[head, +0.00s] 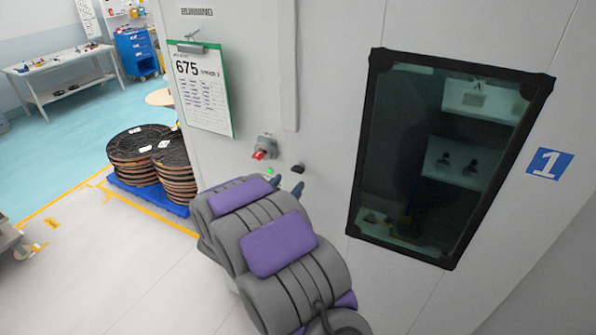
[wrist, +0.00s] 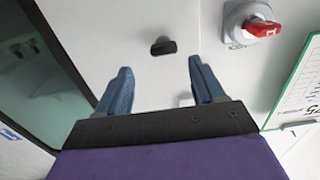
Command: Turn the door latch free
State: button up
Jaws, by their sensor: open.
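A small black latch-like knob (head: 298,169) sticks out of the pale cabinet panel, left of the dark window. In the wrist view the black knob (wrist: 163,47) lies level across the panel, just beyond and between the fingertips. My gripper (head: 286,184) is open and empty, with two blue fingers close to the panel just below the knob. In the wrist view my gripper (wrist: 160,66) has its fingers spread wide on either side of the knob's line. I cannot tell whether a finger touches the panel.
A red rotary switch (head: 263,151) on a grey base sits left of the knob; the switch (wrist: 258,28) also shows in the wrist view. A green-edged clipboard (head: 200,90) hangs above. A black-framed window (head: 445,155) is at right. Stacked reels (head: 140,155) stand on a blue pallet.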

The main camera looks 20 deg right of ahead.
aim_at(295, 171)
jog(key=x, duration=0.3)
jog(key=w+x, duration=0.1)
jog(key=x, duration=0.1)
jog(key=shift+a+r, duration=0.1)
jog(key=shift+a, duration=0.3)
jog(key=shift+w+d+p, duration=0.25)
jog(key=shift+d+p, duration=0.05)
jog(key=shift+d, duration=0.9)
jog(key=shift+a, duration=0.6)
jog(key=c, duration=0.5)
jog(key=shift+d, duration=0.1)
jog(key=c, duration=0.6)
